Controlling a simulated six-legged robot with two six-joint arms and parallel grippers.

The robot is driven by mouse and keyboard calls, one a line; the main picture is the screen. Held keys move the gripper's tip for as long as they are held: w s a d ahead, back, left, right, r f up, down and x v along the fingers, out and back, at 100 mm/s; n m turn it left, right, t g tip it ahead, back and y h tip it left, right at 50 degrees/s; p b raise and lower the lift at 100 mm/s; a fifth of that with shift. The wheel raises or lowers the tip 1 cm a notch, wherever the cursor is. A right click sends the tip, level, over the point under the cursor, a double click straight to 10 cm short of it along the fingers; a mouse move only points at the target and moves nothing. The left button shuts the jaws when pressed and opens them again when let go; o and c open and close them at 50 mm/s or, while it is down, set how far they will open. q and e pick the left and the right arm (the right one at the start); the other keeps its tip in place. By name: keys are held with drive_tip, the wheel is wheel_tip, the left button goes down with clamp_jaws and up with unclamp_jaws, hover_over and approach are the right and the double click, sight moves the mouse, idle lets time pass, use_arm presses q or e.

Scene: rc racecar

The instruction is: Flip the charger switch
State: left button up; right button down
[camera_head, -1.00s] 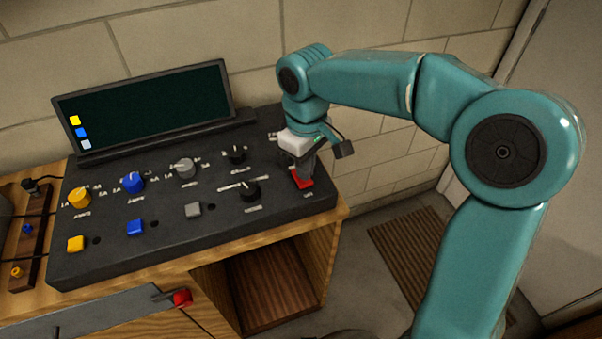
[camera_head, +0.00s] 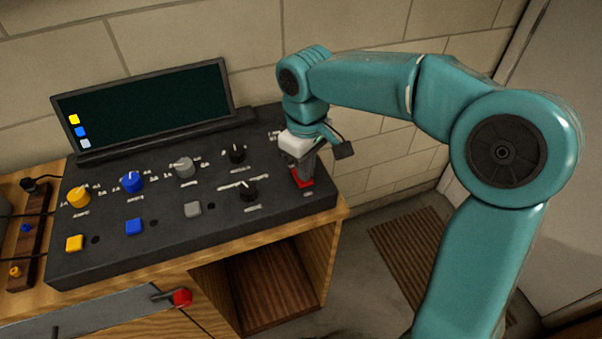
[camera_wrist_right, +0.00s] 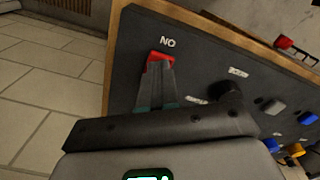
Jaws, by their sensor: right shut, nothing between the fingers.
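The charger is a black sloped panel (camera_head: 100,262) with a dark screen (camera_head: 150,105), standing on a wooden bench. Its red switch (camera_head: 303,183) is at the panel's right end. It also shows in the right wrist view (camera_wrist_right: 160,57), below a white label that reads as "NO" there. My right gripper (camera_head: 301,176) points down at the switch. In the wrist view its fingers (camera_wrist_right: 159,70) are shut, with the tips at the red switch and overlapping its near part. Nothing is between them. I cannot tell whether they press on it. My left gripper is not in view.
Yellow (camera_head: 79,197), blue (camera_head: 132,182) and grey (camera_head: 183,168) knobs and black knobs sit on the panel, left of my gripper. Coloured square buttons are in front. A brick wall (camera_head: 180,30) stands close behind. The floor at the right is open, with a brown mat (camera_head: 408,250).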

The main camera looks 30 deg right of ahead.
drive_tip(key=shift+f+b, duration=0.5)
drive_tip(key=shift+f, duration=0.25)
drive_tip(key=shift+r, duration=0.1)
drive_tip(key=shift+r+p, duration=0.55)
drive_tip(key=shift+p, duration=0.1)
wheel_tip(320, 180, up, 6)
drive_tip(key=p, duration=0.5)
drive_tip(key=shift+f, duration=0.15)
